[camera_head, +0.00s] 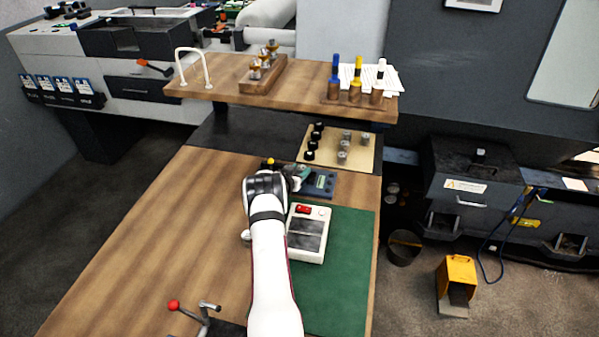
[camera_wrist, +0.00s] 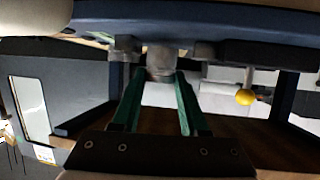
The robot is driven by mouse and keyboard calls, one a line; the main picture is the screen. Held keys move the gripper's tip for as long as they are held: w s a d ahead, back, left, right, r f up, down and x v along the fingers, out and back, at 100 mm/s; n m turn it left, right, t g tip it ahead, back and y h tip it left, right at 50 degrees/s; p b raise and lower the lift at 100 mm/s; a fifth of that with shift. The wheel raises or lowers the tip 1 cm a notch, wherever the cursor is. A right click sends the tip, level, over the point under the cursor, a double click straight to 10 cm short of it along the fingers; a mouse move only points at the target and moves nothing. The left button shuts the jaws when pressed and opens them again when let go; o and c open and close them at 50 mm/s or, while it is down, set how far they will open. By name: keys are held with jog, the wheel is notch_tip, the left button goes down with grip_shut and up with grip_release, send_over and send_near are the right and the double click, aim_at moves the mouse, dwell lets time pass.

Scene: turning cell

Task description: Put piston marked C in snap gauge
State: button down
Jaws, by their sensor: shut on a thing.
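In the wrist view, my gripper (camera_wrist: 160,85) has its green fingers shut on a grey metal piston (camera_wrist: 160,62). No letter on it can be read. The dark blue frame of the snap gauge (camera_wrist: 200,22) spans the top of that view. The piston is at the frame, between two grey gauge parts; whether it touches them I cannot tell. A yellow knob (camera_wrist: 245,97) is at the right. In the head view, my gripper (camera_head: 294,176) is at the snap gauge (camera_head: 320,184), mostly hidden by my wrist.
A tan board (camera_head: 364,158) with several grey pistons and black knobs lies behind the gauge. A white device (camera_head: 308,246) sits on the green mat (camera_head: 345,290) in front. A raised wooden shelf (camera_head: 225,82) stands at the back. The bench's left side is clear.

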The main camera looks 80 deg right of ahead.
jog(key=shift+f, duration=0.3)
jog(key=shift+f, duration=0.1)
jog(key=shift+c, duration=2.2)
grip_release()
